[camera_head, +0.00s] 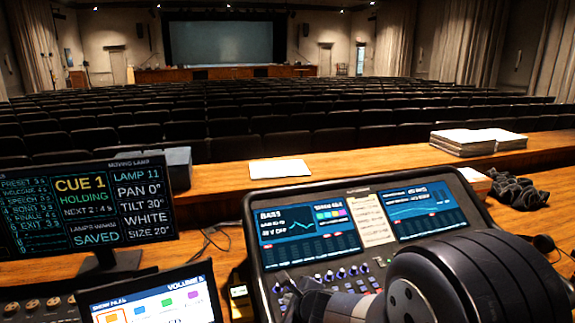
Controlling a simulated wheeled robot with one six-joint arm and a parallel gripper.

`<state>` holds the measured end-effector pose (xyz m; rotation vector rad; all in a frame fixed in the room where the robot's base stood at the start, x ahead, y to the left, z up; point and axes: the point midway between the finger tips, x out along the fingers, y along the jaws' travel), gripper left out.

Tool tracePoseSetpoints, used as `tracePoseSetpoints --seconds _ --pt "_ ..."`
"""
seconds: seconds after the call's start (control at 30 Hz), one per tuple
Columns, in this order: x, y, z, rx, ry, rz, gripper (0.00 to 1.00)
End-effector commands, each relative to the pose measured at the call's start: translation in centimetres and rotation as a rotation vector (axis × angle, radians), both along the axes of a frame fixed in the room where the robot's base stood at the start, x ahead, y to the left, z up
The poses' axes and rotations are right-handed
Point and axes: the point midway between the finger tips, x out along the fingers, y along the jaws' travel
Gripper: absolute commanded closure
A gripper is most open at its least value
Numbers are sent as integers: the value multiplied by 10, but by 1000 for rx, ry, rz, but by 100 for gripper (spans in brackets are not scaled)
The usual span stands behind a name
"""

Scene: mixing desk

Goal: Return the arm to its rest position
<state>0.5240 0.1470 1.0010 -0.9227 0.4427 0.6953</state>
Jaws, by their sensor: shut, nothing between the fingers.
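My arm shows at the lower right, its large black joint covering the lower right part of the mixing desk (256,232). My gripper (297,293) is a small dark shape at the desk's lower left, low in the picture. It is shut with nothing held. Its fingertips are hard to make out against the dark panel, and I cannot tell whether it touches the desk. The desk has two lit blue screens, a paper strip between them and a row of knobs.
A cue monitor (90,205) stands at left, with a tablet-like screen (160,300) in front. A grey box (178,168), white paper (280,170), paper stacks (463,142) and a crumpled black cloth (515,190) lie on the wooden counter (365,160). Cables run between monitor and desk.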

Motion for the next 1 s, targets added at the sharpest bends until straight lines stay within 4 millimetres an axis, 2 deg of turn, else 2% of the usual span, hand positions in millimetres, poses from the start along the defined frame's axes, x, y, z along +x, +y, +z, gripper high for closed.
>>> tracePoseSetpoints --seconds 0.03,0.2,0.33,0.4,0.47,0.5,0.7,0.8,1.0 --pt "1 0 -7 0 -3 1 100" --pt "0 0 4 0 -3 1 100" --pt "-2 -1 27 0 -2 1 100" --pt "-1 0 3 1 0 -1 100" --pt "0 0 -4 0 0 0 100" --pt "0 0 2 1 2 -1 100" --pt "0 0 -1 1 2 -1 100" --pt "-1 0 18 0 -2 1 100" --pt "-4 -1 42 0 -2 1 100"
